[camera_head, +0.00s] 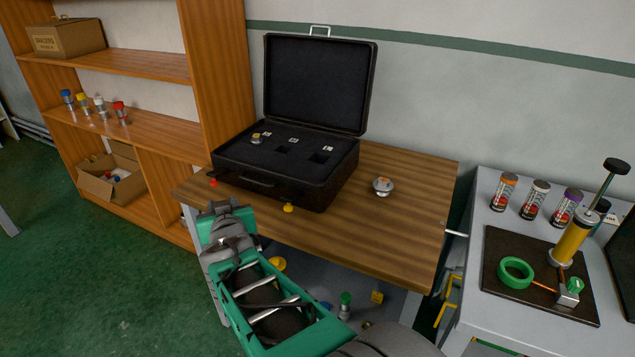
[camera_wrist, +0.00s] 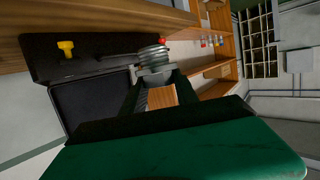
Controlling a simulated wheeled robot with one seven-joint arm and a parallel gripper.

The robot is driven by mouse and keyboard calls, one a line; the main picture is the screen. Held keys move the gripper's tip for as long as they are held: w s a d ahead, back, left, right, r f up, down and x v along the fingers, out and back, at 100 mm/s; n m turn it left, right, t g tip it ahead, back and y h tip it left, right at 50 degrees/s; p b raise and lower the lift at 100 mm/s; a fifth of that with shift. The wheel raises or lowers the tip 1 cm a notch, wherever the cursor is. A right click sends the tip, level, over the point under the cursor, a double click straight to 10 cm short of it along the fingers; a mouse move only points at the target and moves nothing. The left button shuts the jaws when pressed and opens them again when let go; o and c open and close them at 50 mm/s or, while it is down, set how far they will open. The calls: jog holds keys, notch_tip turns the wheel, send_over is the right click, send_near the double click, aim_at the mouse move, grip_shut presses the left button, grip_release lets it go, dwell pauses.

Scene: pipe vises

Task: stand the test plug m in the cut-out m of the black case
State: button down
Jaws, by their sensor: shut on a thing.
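The black case (camera_head: 235,168) stands open on the wooden table, its lid up at the back. Its foam has a row of labelled cut-outs; the labels are too small to read surely. A plug with a yellow top (camera_head: 256,138) stands in the left one. The middle cut-out (camera_head: 282,150) and right cut-out (camera_head: 321,157) look empty. My gripper (camera_head: 222,207) is in front of the case's left front corner, apart from it. In the wrist view my gripper (camera_wrist: 153,72) is shut on a grey ribbed plug (camera_wrist: 150,56). The plug's lower part is hidden between the fingers.
A red knob (camera_head: 213,182) and a yellow knob (camera_head: 288,207) show at the case's front. Capped plugs (camera_head: 100,104) stand on the left shelf.

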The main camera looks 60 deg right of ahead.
jog(key=s+d+r+m+g+h+b, duration=0.2)
jog(key=s+d+m+g+h+b, duration=0.55)
jog(key=s+d, duration=1.5)
jog(key=m+g+y+p, duration=0.1)
jog(key=m+g+p, duration=0.1)
jog(key=g+p, duration=0.15)
send_over(352, 208)
jog(key=shift+t, duration=0.5)
notch_tip(352, 208, down, 9)
jog(key=shift+f, duration=0.1)
jog(key=shift+d+f, duration=0.1)
jog(key=shift+f, duration=1.65)
jog(key=c, duration=1.4)
grip_release()
jog(key=shift+f, duration=0.1)
jog(key=o, duration=0.5)
jog(key=shift+c, duration=0.2)
